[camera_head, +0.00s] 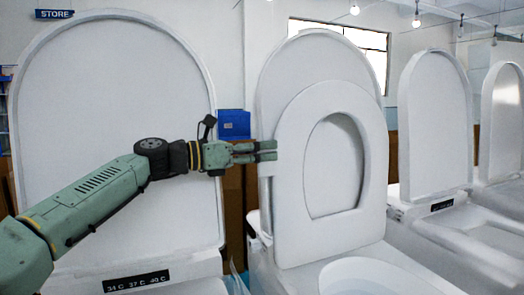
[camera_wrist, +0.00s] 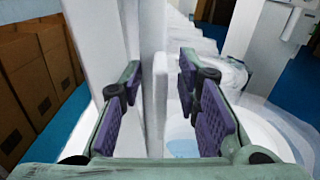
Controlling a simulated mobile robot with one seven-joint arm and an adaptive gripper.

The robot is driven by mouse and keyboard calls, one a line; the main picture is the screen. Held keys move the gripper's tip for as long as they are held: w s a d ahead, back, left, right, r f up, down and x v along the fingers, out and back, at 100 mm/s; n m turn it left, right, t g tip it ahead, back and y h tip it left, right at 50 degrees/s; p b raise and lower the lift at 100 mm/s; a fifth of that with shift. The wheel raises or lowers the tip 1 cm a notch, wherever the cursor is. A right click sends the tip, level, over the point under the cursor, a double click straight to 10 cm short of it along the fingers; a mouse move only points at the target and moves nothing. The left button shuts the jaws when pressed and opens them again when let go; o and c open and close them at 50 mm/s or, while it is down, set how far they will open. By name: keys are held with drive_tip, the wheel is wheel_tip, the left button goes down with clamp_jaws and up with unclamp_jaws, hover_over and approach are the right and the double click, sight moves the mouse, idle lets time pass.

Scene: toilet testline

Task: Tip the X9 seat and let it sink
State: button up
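The white seat (camera_head: 291,190), a ring with an oval opening, stands upright against the raised lid (camera_head: 300,60) of the middle toilet. I see no X9 marking. The bowl (camera_head: 365,275) shows below it. My gripper (camera_head: 267,151) is at the left edge of the lid and seat, at about mid height. In the wrist view my gripper (camera_wrist: 165,105) has its fingers spread wide apart. A thin white edge, seemingly the seat (camera_wrist: 160,105), stands between them, with space on both sides. The thicker lid (camera_wrist: 95,50) is to its left. I see no contact.
Another toilet's raised lid (camera_head: 115,110) stands at the left, with a temperature label (camera_head: 136,281) below it. More toilets with raised lids (camera_head: 434,125) line the right. A blue box (camera_head: 234,124) is behind my gripper. Brown boxes (camera_wrist: 40,75) stand at left in the wrist view.

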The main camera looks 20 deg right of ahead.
drive_tip(key=shift+d, duration=0.1)
drive_tip(key=shift+c, duration=0.6)
clamp_jaws()
